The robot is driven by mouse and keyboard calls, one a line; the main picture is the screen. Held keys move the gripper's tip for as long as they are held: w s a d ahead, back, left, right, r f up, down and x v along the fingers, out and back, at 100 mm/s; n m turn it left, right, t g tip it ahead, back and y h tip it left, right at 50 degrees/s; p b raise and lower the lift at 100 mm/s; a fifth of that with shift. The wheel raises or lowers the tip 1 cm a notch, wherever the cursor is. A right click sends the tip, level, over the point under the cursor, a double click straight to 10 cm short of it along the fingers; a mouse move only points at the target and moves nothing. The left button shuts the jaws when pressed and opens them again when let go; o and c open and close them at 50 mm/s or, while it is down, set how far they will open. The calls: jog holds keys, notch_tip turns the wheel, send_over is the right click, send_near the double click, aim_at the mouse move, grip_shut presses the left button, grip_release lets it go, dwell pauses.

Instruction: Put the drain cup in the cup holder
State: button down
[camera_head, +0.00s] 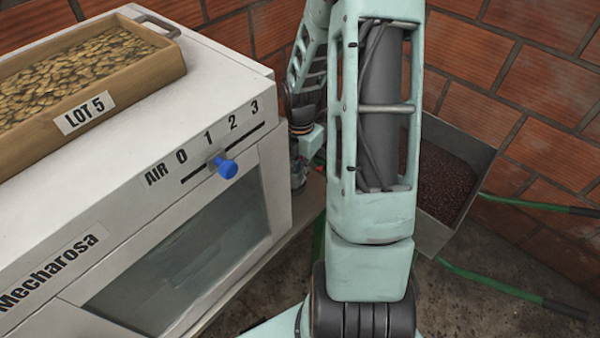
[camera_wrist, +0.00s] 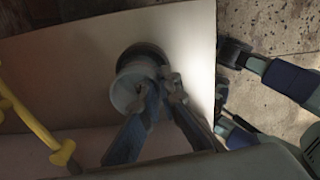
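In the wrist view a small round grey cup (camera_wrist: 125,92), which looks like the drain cup, is at the middle, close to a pale flat panel. A dark round ring (camera_wrist: 143,52) shows directly behind and above it and may be the cup holder. I cannot tell whether the cup sits inside the ring or in front of it. The two blue fingers of my gripper (camera_wrist: 163,88) converge at the cup's right side, their tips close together. Whether they grip the cup's edge or only touch it is unclear. In the head view my arm hides most of this area.
A white machine (camera_head: 160,110) with a blue lever knob (camera_head: 227,168) fills the left, with a wooden LOT 5 tray (camera_head: 160,62) on top. A metal bin (camera_head: 485,160) of dark beans with green handles stands right.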

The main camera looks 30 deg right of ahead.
jog(key=shift+f+b, duration=0.4)
jog(key=shift+f, duration=0.25)
jog(key=c, duration=2.1)
grip_release()
jog(key=shift+r, duration=0.1)
notch_tip(320, 180, up, 11)
jog(key=shift+f, duration=0.2)
jog(key=shift+r, duration=0.65)
